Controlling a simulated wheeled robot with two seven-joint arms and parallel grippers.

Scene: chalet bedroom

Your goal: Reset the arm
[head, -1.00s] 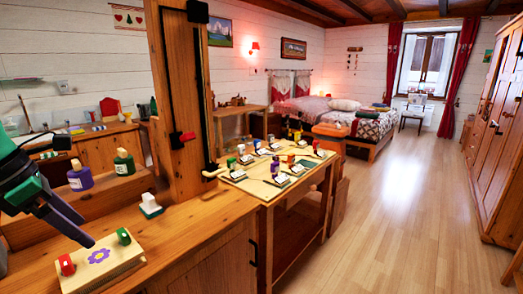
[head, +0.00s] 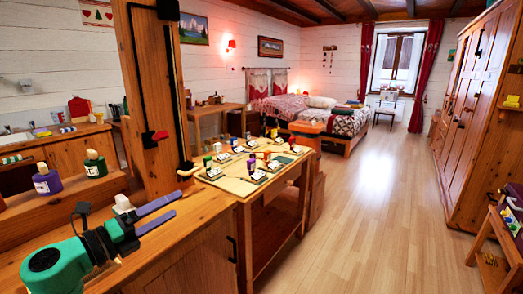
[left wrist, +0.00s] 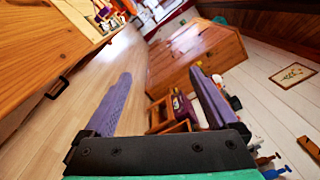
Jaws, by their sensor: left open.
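My left arm comes in at the lower left of the head view, green and dark. My left gripper (head: 160,208) has two purple fingers, spread apart and pointing right over the wooden counter (head: 190,228). Nothing is between the fingers. A small white block (head: 123,203) stands just behind the gripper, partly hidden by it. In the left wrist view the gripper (left wrist: 160,76) also shows its fingers wide apart, with floor and furniture beyond. My right gripper is not in view.
A wooden post (head: 148,100) rises behind the counter. A side table (head: 222,180) carries several small items. Open floor (head: 370,220) lies to the right.

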